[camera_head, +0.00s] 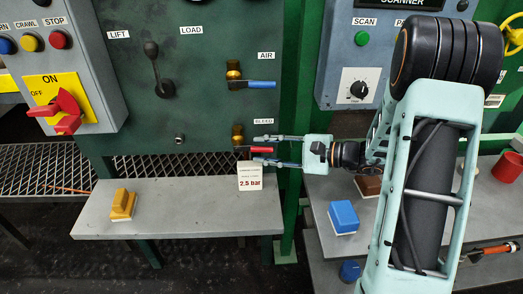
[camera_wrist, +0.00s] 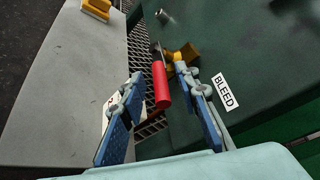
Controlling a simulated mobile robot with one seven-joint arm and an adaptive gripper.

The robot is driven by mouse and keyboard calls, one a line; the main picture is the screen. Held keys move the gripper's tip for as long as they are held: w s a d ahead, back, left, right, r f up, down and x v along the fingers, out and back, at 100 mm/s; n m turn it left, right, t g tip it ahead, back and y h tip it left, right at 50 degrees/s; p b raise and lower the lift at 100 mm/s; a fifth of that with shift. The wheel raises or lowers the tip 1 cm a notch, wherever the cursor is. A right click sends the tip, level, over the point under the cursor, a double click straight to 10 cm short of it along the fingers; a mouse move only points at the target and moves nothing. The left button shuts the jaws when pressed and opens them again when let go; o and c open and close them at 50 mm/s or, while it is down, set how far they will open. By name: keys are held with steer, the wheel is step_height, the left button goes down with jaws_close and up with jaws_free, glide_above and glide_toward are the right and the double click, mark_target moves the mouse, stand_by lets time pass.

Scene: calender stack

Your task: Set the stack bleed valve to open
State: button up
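The bleed valve has a brass body (camera_head: 238,133) and a red lever (camera_head: 264,149) that points to the right, below the BLEED label (camera_head: 264,121). My gripper (camera_head: 263,151) is open, with one finger above the lever and one below it. In the wrist view the red lever (camera_wrist: 161,86) lies between my two blue-padded fingers (camera_wrist: 158,80), nearer the right one. A gap shows on the left side. I cannot tell whether the right finger touches it. The brass body (camera_wrist: 184,54) is partly behind that finger.
The AIR valve's blue lever (camera_head: 261,84) sits above. A 2.5 bar card (camera_head: 250,180) stands just below on the grey shelf (camera_head: 190,225), with a yellow block (camera_head: 123,204) to the left. A blue block (camera_head: 343,216) is on the right bench. A black-knobbed lever (camera_head: 152,50) is on the panel.

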steer(key=shift+w+a+f, duration=0.15)
steer(key=shift+w+a, duration=0.1)
steer(key=shift+a, duration=0.25)
jaws_close()
